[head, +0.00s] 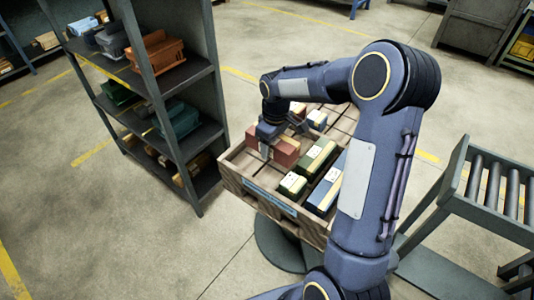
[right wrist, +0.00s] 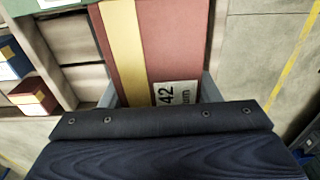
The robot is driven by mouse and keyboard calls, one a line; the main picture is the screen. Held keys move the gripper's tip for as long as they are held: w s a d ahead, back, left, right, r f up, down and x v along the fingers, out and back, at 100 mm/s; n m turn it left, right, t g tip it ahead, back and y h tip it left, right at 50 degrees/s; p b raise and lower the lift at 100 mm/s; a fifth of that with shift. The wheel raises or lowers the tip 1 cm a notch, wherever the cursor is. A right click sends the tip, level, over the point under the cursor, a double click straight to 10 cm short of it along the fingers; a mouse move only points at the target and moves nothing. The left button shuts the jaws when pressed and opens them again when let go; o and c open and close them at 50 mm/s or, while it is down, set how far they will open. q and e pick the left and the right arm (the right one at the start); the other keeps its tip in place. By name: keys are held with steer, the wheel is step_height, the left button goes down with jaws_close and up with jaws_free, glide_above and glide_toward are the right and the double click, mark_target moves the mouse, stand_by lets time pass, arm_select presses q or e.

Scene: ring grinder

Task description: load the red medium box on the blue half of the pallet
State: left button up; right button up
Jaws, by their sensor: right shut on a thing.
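The red medium box (head: 286,152) has a yellow band and a white label, part of which reads "42" and "um". It is at the left side of the wooden pallet (head: 233,182), over or on it; I cannot tell whether its underside touches. My right gripper (head: 266,143) is shut on it from above. In the right wrist view the red box (right wrist: 171,45) sits between the two fingers (right wrist: 160,92). The pallet's front wall carries a blue strip (head: 270,197). My left gripper is not in view.
Green boxes (head: 317,156) and a blue box (head: 323,196) lie in the pallet right of the red box. A small blue box (head: 317,119) and a small red one (head: 298,109) are farther back. A shelf rack (head: 185,75) stands left; a roller stand (head: 490,205) stands right.

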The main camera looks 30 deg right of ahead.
glide_above(265, 164)
step_height(265, 164, down, 5)
steer(key=shift+f, duration=1.7)
steer(key=shift+f+b, duration=0.35)
steer(key=shift+f, duration=0.05)
steer(key=shift+f, duration=0.2)
steer(key=o, duration=1.4)
steer(key=shift+o, duration=0.2)
steer(key=shift+r, duration=0.1)
